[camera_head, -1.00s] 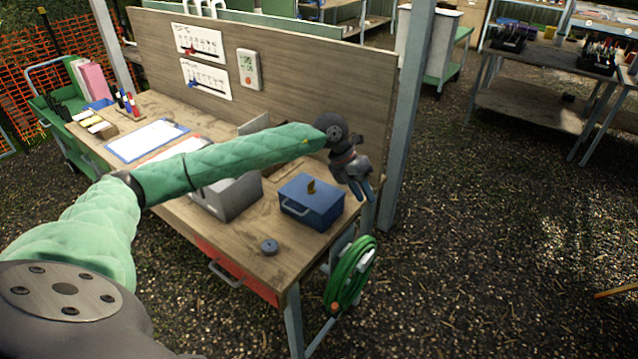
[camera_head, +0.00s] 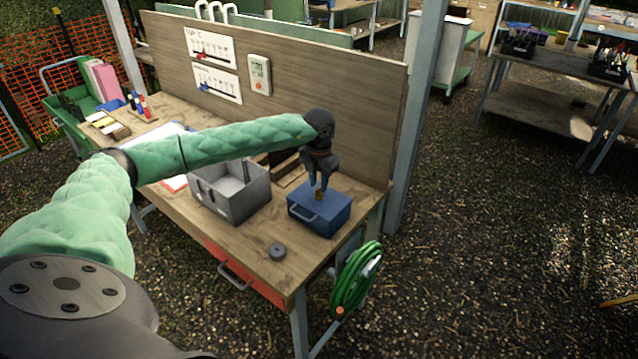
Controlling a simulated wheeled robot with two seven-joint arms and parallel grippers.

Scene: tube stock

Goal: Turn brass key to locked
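The brass key (camera_head: 319,196) stands upright on the lid of a blue metal box (camera_head: 330,216) near the right end of the workbench. The box has a grey handle on its front. Which way the key is turned is too small to read. My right gripper is not in view.
A grey open box (camera_head: 228,190) stands left of the blue box. A small dark round disc (camera_head: 277,251) lies near the bench's front edge. A green hose reel (camera_head: 356,280) hangs at the bench's right end. A wooden back panel (camera_head: 330,90) rises behind.

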